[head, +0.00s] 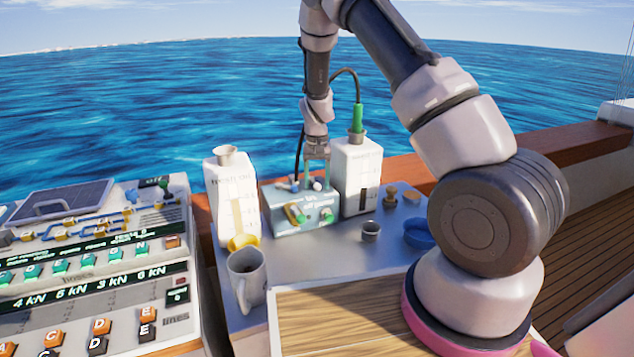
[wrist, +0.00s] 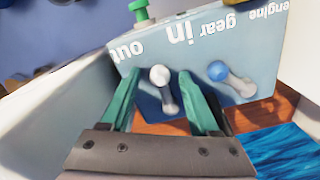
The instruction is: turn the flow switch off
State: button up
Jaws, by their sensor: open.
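A blue-grey pump box (head: 294,225) stands on the grey worktop in the head view. Its front carries a yellow lever (head: 295,212) and a green knob (head: 327,215). My gripper (head: 316,176) points down at its top. In the wrist view the box's top panel (wrist: 205,55) has upside-down lettering reading "in", "out", "gear" and "engine". A white-balled lever (wrist: 160,76) lies between my open green fingers (wrist: 160,85), with gaps at both sides. A blue-balled lever (wrist: 218,71) is right of them. I cannot read a flow label, so I cannot tell which lever is the flow switch.
White canisters stand left (head: 231,200) and right (head: 360,177) of the box, close to it. A mug (head: 247,278), small cup (head: 371,231) and blue dish (head: 419,234) stand in front. A control console (head: 90,265) is at left. The wooden board (head: 335,310) is clear.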

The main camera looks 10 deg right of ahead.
notch_tip(320, 180, up, 11)
jog(key=shift+f, duration=0.15)
dwell(0.4)
jog(key=s+d+r+m+t+y, duration=0.15)
jog(key=s+r, duration=0.35)
jog(key=r, duration=0.5)
jog(key=s+d+r+t+y, duration=0.1)
jog(key=s+d+r, duration=0.2)
jog(key=s+r, duration=0.45)
jog(key=s+d+r+t, duration=0.1)
jog(key=s+r+t, duration=0.1)
jog(key=s+r, duration=0.3)
jog(key=s+d+r+t, duration=0.2)
jog(key=s+r, duration=0.3)
jog(key=s, duration=0.8)
jog(key=shift+t, duration=0.35)
jog(key=shift+m+h, duration=0.25)
